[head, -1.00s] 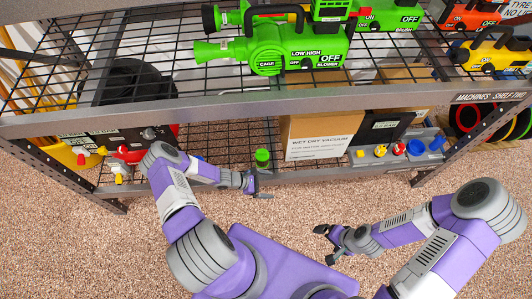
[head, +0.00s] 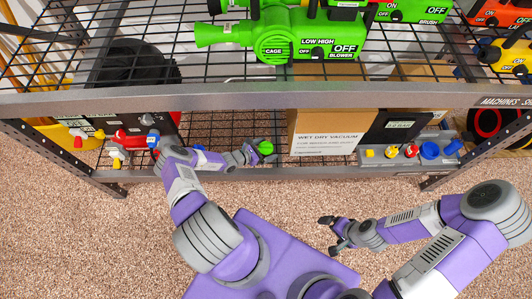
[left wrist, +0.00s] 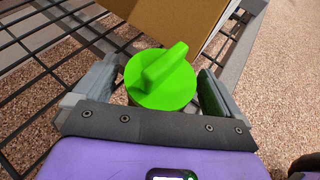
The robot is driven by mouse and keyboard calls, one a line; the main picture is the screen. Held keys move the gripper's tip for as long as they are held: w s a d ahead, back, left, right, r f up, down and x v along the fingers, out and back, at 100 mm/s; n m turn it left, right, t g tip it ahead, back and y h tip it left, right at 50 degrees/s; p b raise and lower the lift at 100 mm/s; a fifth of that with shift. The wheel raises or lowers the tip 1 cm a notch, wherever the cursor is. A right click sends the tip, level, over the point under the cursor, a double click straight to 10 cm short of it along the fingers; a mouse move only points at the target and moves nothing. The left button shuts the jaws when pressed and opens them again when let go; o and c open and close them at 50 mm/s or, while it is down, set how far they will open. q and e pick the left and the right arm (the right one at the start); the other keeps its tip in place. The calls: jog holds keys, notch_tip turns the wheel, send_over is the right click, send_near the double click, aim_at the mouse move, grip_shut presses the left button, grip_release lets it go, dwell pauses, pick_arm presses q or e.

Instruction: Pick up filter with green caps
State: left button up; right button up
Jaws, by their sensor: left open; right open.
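The filter's round green cap (head: 265,147) with a raised ridge shows on the lower shelf, left of the cardboard box. It also shows in the left wrist view (left wrist: 161,78), centred between my fingers; the rest of the filter is hidden below the cap and behind the gripper. My left gripper (head: 254,153) is open at the cap, and in the left wrist view one finger stands on each side of it with small gaps. My right gripper (head: 332,236) is open and empty, low over the carpet in front of the shelf.
A wet dry vacuum box (head: 325,145) stands close right of the cap. A grey tray (head: 405,158) with coloured knobs is further right. The upper shelf's front beam (head: 230,101) runs above my left arm. Red and white valves (head: 125,140) are at left.

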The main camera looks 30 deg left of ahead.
pick_arm(q)
jog(key=c, duration=1.1)
